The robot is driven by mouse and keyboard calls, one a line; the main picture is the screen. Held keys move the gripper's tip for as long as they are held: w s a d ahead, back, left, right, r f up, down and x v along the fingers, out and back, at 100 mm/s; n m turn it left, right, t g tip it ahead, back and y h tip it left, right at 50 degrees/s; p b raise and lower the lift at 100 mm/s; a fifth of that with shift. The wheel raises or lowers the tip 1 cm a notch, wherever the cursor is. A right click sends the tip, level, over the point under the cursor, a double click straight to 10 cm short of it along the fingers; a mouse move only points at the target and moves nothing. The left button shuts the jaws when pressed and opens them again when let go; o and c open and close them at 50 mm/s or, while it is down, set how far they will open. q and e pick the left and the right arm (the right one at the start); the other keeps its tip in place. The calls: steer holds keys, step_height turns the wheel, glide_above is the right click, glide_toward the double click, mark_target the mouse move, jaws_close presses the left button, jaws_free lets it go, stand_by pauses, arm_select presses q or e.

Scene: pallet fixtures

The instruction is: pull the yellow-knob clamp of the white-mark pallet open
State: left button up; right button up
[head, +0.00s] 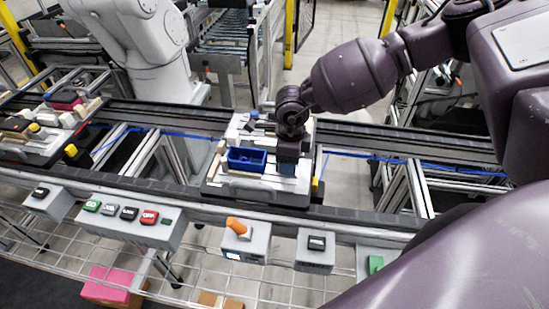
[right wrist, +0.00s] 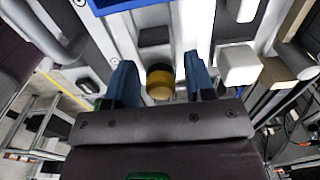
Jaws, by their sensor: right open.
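A light pallet (head: 215,186) sits on the conveyor in the middle of the head view, with a blue tray (head: 247,160) on it. My right gripper (head: 287,166) is over the pallet, just right of the tray. In the right wrist view its two blue fingers (right wrist: 161,88) are apart, with the yellow knob (right wrist: 160,80) between them. I cannot tell whether they touch it. My gripper hides the knob in the head view. I cannot make out a white mark for certain. My left gripper is not in view.
A second pallet (head: 38,150) with several blocks and yellow knobs stands at the far left. A white robot arm (head: 150,45) rises behind the conveyor. Button boxes (head: 130,222) line the front rail.

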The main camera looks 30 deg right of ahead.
steer(key=shift+r+p, duration=1.85)
steer(key=shift+r, duration=0.9)
steer(key=shift+r+p, duration=0.65)
steer(key=shift+r, duration=0.65)
steer(key=shift+f, duration=0.1)
